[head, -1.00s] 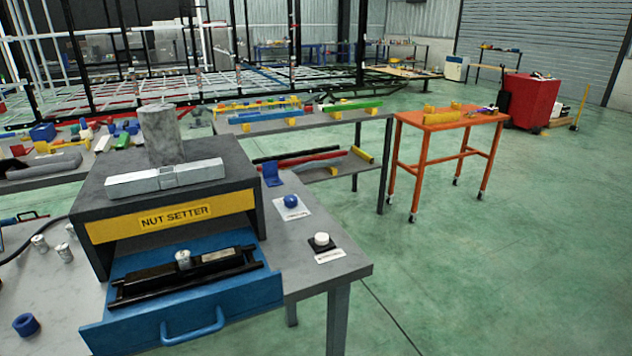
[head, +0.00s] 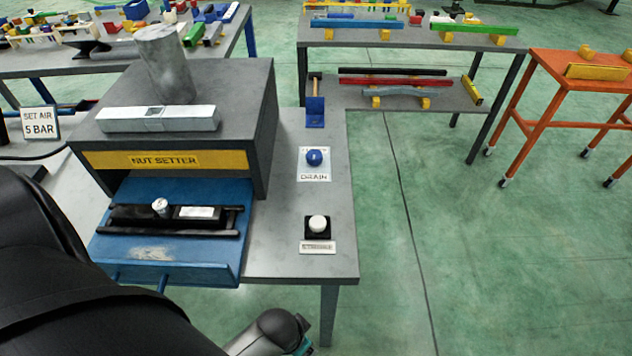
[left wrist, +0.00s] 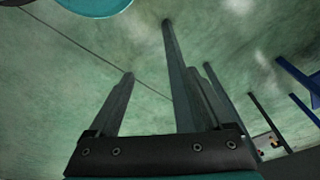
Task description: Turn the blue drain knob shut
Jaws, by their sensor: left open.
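The blue drain knob (head: 314,157) sits on a white plate lettered DRAIN (head: 314,177), on the right strip of the grey bench top (head: 284,258). A pale mark shows on its face; I cannot tell which setting it is in. My left arm comes in at the lower left of the head view, below and left of the knob, and its gripper is outside that view. In the left wrist view my left gripper (left wrist: 158,80) is open and empty, with floor and legs beyond it. The knob is not in that view. My right gripper is in neither view.
A white button on a black base (head: 318,226) stands in front of the knob, and a blue bracket (head: 315,111) behind it. The nut setter housing (head: 262,130) and its pulled-out blue drawer (head: 170,252) lie to the left. Open floor lies right of the bench.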

